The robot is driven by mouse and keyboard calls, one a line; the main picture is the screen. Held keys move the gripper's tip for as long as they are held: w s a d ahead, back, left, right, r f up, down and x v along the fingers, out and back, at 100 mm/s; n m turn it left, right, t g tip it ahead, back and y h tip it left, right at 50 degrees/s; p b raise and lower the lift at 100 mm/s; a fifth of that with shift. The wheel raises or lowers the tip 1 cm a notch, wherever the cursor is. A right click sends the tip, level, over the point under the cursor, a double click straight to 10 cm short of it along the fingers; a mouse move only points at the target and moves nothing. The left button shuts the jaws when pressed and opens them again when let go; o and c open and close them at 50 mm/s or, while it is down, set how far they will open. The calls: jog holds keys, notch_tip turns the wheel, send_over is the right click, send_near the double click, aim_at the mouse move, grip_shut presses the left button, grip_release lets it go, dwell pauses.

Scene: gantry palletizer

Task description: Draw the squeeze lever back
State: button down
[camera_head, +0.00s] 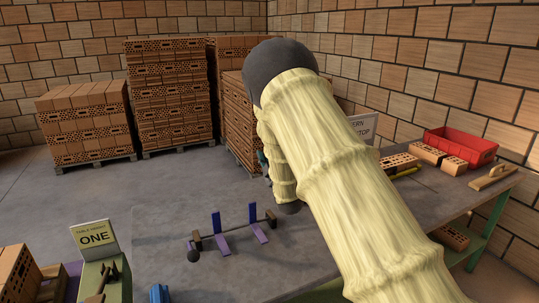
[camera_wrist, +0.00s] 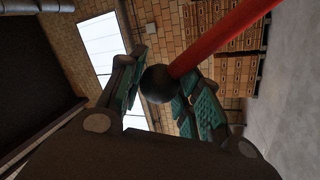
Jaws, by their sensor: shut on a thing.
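In the wrist view a red lever (camera_wrist: 222,38) with a round black knob (camera_wrist: 157,84) reaches in from the upper right. I take it to be the squeeze lever. My gripper (camera_wrist: 165,70) has its teal-padded fingers on either side of the knob and is shut on it. In the head view my pale-sleeved arm covers the middle of the picture. Only a small teal bit of my gripper (camera_head: 262,160) shows past its left edge there. The lever is hidden in that view.
On the grey table (camera_head: 290,260) lies a dark bar on purple supports (camera_head: 222,235). Bricks (camera_head: 400,162), a red bin (camera_head: 462,146) and a wooden float (camera_head: 493,178) are at the right. Brick pallets (camera_head: 168,95) stand behind. A ONE sign (camera_head: 95,237) is front left. Open floor lies left.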

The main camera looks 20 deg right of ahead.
jog(key=shift+s+f, duration=0.1)
jog(key=shift+f, duration=0.15)
jog(key=c, duration=1)
grip_release()
jog(key=v, duration=1.2)
jog(key=shift+a, duration=0.1)
